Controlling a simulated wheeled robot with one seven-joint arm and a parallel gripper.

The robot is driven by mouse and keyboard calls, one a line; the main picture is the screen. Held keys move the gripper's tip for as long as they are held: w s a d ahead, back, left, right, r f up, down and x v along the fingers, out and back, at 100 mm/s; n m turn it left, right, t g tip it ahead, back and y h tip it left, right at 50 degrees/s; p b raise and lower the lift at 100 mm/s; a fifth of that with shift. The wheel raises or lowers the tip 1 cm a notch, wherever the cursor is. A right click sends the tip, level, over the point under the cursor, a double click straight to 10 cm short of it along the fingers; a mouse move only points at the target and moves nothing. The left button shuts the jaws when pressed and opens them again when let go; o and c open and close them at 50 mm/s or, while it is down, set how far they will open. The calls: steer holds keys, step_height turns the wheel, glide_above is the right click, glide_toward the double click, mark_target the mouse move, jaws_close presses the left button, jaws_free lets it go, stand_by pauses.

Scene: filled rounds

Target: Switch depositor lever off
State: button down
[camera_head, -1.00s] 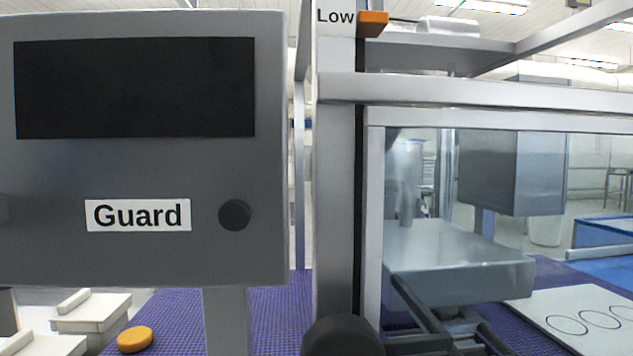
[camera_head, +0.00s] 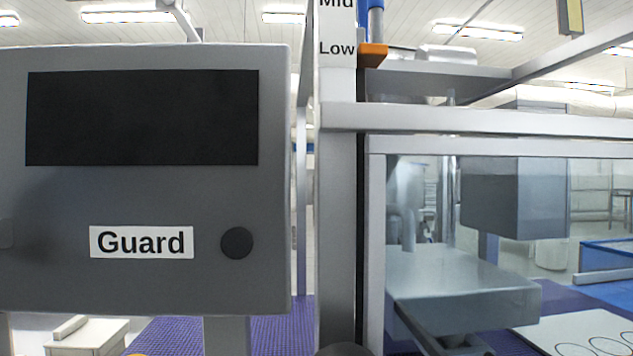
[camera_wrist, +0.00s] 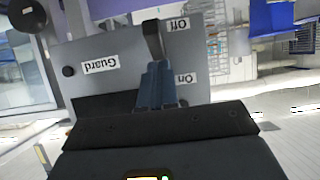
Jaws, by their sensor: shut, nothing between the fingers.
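In the wrist view a grey control panel (camera_wrist: 118,45) appears upside down, with an Off label (camera_wrist: 175,25), an On label (camera_wrist: 185,78) and a Guard label (camera_wrist: 100,65). A dark lever (camera_wrist: 153,38) is beside the Off label. My gripper (camera_wrist: 155,68) is shut and empty, its bluish fingers pointing at the panel, with their tips at the lever's near end. I cannot tell whether they touch it. The head view shows the panel's Guard face (camera_head: 60,200) at left, but the lever and my gripper are not seen there.
A black knob (camera_head: 237,243) is right of the Guard label. A grey upright post (camera_head: 337,190) carries Mid and Low marks and an orange pointer (camera_head: 372,55). Right of it, clear guarding encloses a grey box-shaped machine part (camera_head: 460,285) above a purple belt.

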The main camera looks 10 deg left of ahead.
steer(key=v, duration=0.7)
steer(key=shift+s+r, duration=0.15)
steer(key=shift+s, duration=0.2)
stand_by(0.4)
